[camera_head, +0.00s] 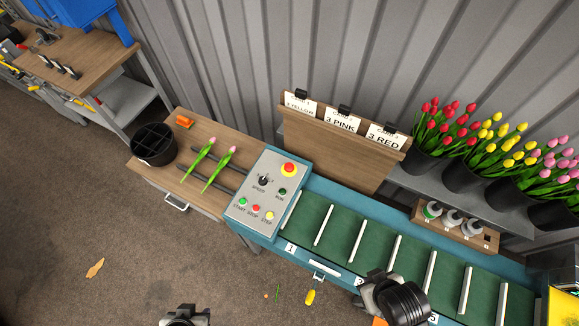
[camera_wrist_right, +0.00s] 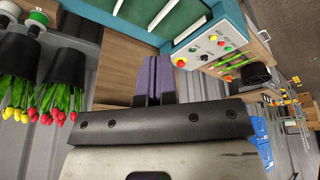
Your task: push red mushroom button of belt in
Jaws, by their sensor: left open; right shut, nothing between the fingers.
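The red mushroom button (camera_head: 289,169) sits on a yellow base at the back corner of the grey control panel (camera_head: 258,207), at the left end of the belt (camera_head: 330,228). The button also shows in the right wrist view (camera_wrist_right: 181,62), beyond and to the right of my right gripper's fingers. My right gripper (camera_wrist_right: 152,62) is shut and empty, apart from the button. In the head view, my right arm is over the belt's front edge, and its fingertips are hard to make out. My left gripper (camera_head: 186,316) is open at the bottom edge, far from the panel and partly cut off.
Two pink tulips (camera_head: 217,168) lie on the wooden table beside the panel, near a black divided bucket (camera_head: 154,144). The panel also carries a black speed knob (camera_head: 264,180) and several small buttons. A wooden sign board (camera_head: 335,150) stands behind the belt. Tulip buckets (camera_head: 465,175) stand at right.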

